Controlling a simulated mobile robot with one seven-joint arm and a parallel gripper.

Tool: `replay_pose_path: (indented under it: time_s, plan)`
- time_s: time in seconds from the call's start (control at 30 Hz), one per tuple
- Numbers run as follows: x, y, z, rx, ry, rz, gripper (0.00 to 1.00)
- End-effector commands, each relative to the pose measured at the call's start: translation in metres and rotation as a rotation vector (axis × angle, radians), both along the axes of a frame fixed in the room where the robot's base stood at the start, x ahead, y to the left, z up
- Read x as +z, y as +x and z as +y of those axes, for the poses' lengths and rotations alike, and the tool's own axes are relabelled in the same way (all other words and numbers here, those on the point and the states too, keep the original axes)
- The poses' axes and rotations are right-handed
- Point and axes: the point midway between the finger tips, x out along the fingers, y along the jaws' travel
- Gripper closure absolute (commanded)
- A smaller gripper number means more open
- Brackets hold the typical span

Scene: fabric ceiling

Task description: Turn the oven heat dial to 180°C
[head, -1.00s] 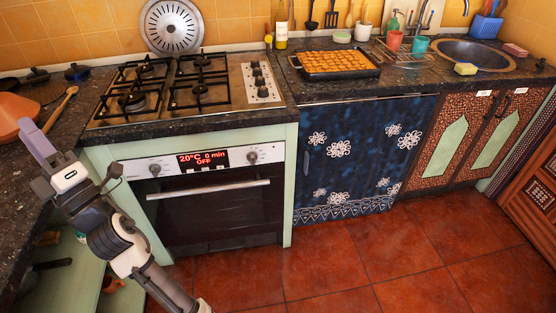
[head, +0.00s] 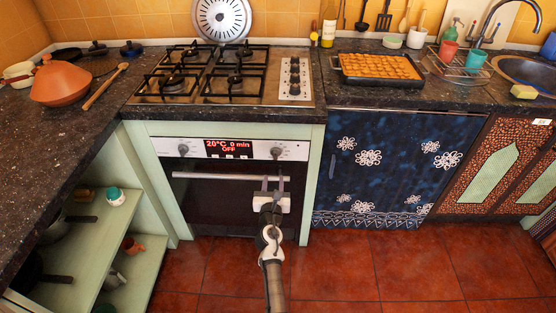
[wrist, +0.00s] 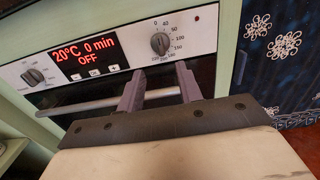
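The oven heat dial (head: 277,152) is the right knob on the oven's white control panel. In the wrist view this dial (wrist: 160,43) is a grey knob with numbers around it, upright between and beyond my fingertips. The oven display (head: 228,148) reads 20°C, 0 min, OFF; it also shows in the wrist view (wrist: 86,57). My gripper (head: 272,181) is in front of the oven door, just below the dial. In the wrist view my gripper (wrist: 159,70) is open, with its two fingers apart and nothing between them. It appears not to touch the dial.
A second knob (head: 183,149) is at the panel's left. The oven door handle (head: 212,176) runs across behind my fingers. The stove top (head: 222,75) is above, and open shelves (head: 95,245) stand at the left. The tiled floor (head: 365,270) is clear at the right.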

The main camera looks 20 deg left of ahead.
Motion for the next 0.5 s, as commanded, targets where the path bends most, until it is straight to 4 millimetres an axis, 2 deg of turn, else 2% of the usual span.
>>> replay_pose_path:
  time_s: [0.1, 0.5]
  plan:
    - [0.0, 0.022, 0.007, 0.001, 0.0, -0.003, 0.65]
    - [-0.001, 0.085, 0.025, 0.001, 0.002, -0.002, 0.65]
